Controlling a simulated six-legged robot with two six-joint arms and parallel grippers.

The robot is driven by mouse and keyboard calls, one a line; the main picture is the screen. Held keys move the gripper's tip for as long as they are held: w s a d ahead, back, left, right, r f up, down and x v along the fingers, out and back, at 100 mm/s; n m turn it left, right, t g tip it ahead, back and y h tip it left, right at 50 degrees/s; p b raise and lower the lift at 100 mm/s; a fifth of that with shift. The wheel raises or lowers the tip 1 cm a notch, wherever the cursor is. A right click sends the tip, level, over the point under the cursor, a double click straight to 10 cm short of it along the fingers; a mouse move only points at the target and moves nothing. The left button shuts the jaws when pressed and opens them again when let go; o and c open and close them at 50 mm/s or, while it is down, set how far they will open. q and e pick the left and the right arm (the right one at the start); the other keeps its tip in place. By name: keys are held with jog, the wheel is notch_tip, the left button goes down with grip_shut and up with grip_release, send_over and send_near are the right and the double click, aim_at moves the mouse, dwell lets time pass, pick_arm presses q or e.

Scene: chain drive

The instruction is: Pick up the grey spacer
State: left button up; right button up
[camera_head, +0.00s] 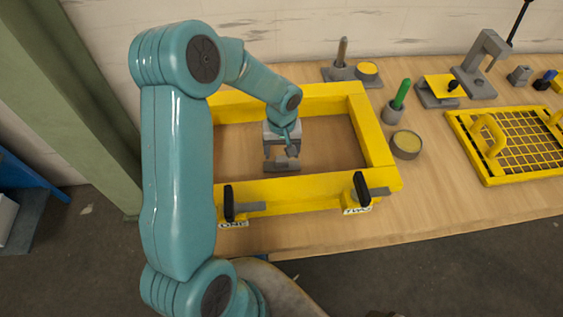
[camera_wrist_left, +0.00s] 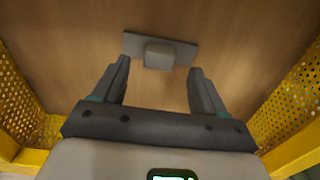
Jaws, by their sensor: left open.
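The grey spacer (camera_head: 282,166) lies on the wooden table top inside the yellow frame (camera_head: 384,140). In the left wrist view the spacer (camera_wrist_left: 160,53) shows as a flat grey plate with a raised block at its middle. My left gripper (camera_head: 281,153) is open and points down over the spacer. In the left wrist view its two fingertips (camera_wrist_left: 159,67) stand apart, one to each side of the raised block, with nothing between them held. I cannot tell the exact height of the fingertips above it. My right gripper is not in view.
The yellow frame surrounds the spacer, with two black-handled clamps (camera_head: 361,189) on its front side. Right of it stand a green-handled tool in a holder (camera_head: 393,114), a round tin (camera_head: 406,146) and a yellow grid tray (camera_head: 485,170). The table inside the frame is otherwise clear.

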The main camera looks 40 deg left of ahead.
aim_at(282, 158)
pick_arm(q)
notch_tip(282, 158, down, 5)
jog(key=shift+r+p, duration=0.1)
jog(key=shift+p, duration=0.3)
jog(key=c, duration=1.1)
jog(key=shift+c, duration=0.2)
jog(key=shift+w+r, duration=0.1)
jog(key=shift+r, duration=0.05)
